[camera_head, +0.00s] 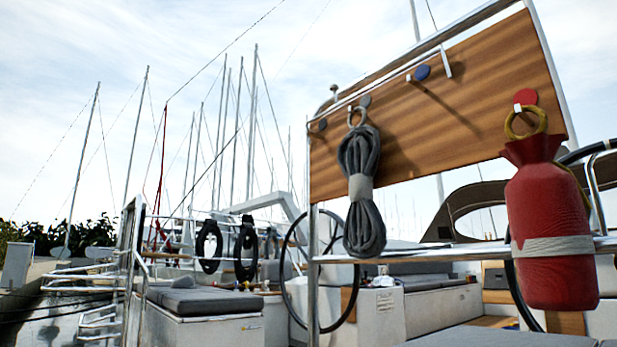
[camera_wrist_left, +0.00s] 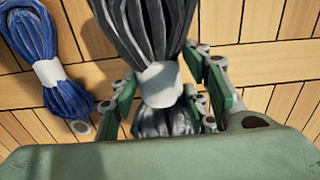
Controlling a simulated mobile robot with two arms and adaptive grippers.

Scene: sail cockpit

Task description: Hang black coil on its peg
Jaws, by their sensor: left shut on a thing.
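In the left wrist view, the black coil (camera_wrist_left: 157,32), dark rope with a pale band around its middle, is between the fingers of my left gripper (camera_wrist_left: 167,100). The gripper is shut on it around the band; its lower end shows below the fingers. In the head view, a wooden board (camera_head: 470,115) carries pegs with coloured discs. The dark disc (camera_head: 322,125) at its left end has nothing hanging by it. Neither gripper shows in the head view.
A grey coil (camera_head: 361,160) and a red bundle (camera_head: 550,220) hang by rings on the board. The peg by the blue disc (camera_head: 422,72) is bare. A metal rail (camera_head: 460,252) runs below. A blue coil (camera_wrist_left: 45,65) lies on planks in the wrist view.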

